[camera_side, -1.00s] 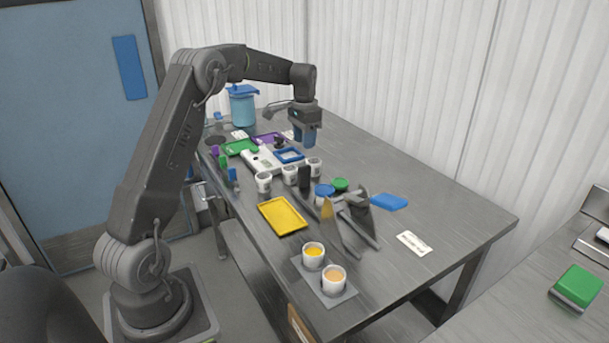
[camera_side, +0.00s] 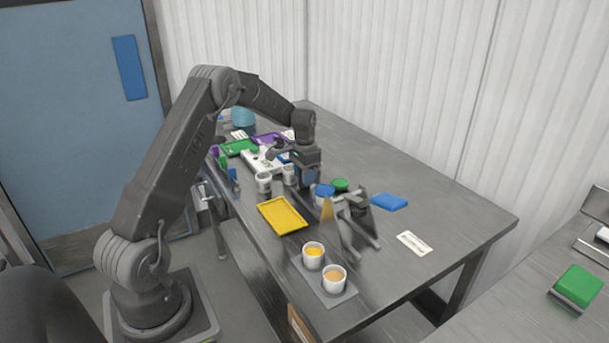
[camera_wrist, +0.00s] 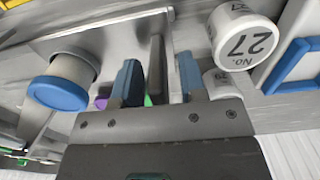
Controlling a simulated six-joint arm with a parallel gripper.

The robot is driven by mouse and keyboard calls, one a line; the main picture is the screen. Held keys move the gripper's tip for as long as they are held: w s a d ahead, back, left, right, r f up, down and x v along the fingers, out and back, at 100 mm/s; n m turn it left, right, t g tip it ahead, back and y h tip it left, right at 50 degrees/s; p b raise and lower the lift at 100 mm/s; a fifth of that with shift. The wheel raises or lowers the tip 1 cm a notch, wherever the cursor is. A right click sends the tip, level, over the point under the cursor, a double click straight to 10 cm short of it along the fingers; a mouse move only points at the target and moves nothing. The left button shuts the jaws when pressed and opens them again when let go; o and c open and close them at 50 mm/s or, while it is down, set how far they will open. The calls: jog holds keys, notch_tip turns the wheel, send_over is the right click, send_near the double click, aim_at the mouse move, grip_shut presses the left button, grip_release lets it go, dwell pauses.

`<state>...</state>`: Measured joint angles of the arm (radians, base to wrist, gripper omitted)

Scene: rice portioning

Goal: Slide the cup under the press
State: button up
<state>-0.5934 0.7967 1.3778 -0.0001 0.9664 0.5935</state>
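My gripper (camera_side: 309,178) is low over the table beside the row of white cups. In the wrist view its two blue-grey fingers (camera_wrist: 159,64) are apart. A dark grey upright slab (camera_wrist: 156,66) stands between them, with gaps visible at both sides. White cups (camera_side: 264,182) and (camera_side: 289,174) stand left of my gripper; a third is hidden in the side view. In the wrist view a cup marked No. 27 (camera_wrist: 243,38) is right of the fingers, and another cup (camera_wrist: 220,84) is partly hidden. A grey metal frame (camera_side: 352,218), possibly the press, stands right of my gripper.
A blue-lidded cup (camera_side: 324,190) and a green lid (camera_side: 340,184) are close to my gripper's right. A yellow tray (camera_side: 282,216) lies in front. Two filled cups (camera_side: 313,255) and (camera_side: 334,278) stand at the near edge. The table's right side is mostly clear.

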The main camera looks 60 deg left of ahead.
aim_at(322, 187)
jog(key=shift+c, duration=0.4)
grip_shut()
jog(key=shift+d, duration=0.1)
jog(key=d, duration=0.9)
jog(key=shift+d, duration=0.25)
jog(key=shift+o, duration=0.4)
grip_release()
